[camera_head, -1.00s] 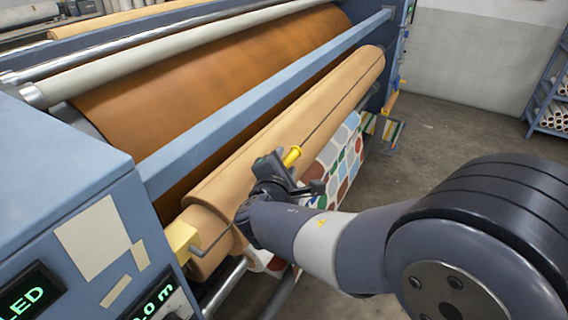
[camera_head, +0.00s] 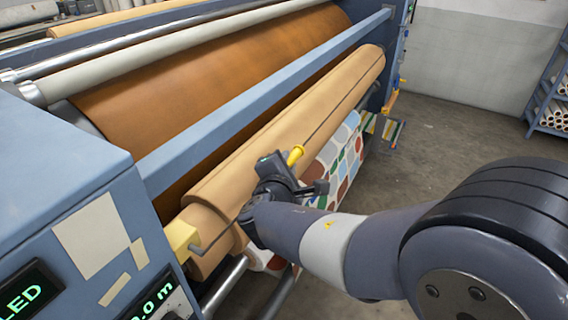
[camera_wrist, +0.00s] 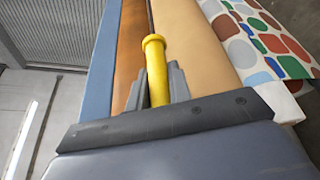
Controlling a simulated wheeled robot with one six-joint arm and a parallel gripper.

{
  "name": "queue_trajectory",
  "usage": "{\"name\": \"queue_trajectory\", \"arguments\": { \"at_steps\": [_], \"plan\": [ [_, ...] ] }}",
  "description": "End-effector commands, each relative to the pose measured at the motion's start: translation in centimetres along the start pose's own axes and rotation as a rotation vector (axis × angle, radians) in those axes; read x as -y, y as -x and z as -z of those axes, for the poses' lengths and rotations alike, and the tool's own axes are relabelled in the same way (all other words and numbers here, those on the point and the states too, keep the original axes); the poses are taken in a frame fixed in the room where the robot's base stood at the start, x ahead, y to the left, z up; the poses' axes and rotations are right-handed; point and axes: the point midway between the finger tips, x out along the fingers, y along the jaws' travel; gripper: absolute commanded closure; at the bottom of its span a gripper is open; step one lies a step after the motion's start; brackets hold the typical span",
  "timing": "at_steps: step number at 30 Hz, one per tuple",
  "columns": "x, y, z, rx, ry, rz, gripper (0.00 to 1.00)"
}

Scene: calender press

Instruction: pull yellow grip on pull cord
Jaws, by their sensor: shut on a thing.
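The yellow grip (camera_head: 295,156) is threaded on a dark pull cord (camera_head: 335,113) that runs along the front of the tan roll. In the wrist view the yellow grip (camera_wrist: 155,62) stands between my two grey fingers, its flanged end out beyond the fingertips and the cord leaving from its top. My gripper (camera_head: 290,172) is shut on the grip, in front of the roll; the fingers also show in the wrist view (camera_wrist: 158,88). The cord goes on towards a yellow block (camera_head: 181,240) at the near end.
A blue beam (camera_head: 265,100) crosses above the tan roll (camera_head: 300,110). Patterned fabric (camera_head: 340,150) hangs under the roll. A blue cabinet with green displays (camera_head: 60,190) stands at left. Open floor (camera_head: 450,130) lies to the right, with a shelf of rolls (camera_head: 552,105) beyond.

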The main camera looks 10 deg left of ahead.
Motion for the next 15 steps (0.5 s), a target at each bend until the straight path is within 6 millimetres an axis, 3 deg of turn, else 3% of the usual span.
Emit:
{"name": "queue_trajectory", "arguments": {
  "at_steps": [9, 15],
  "plan": [
    [2.0, 1.1, -2.6, 0.002, -0.003, -0.002, 1.00],
    [2.1, 1.2, -2.9, 0.002, 0.000, 0.000, 1.00]
  ]
}}
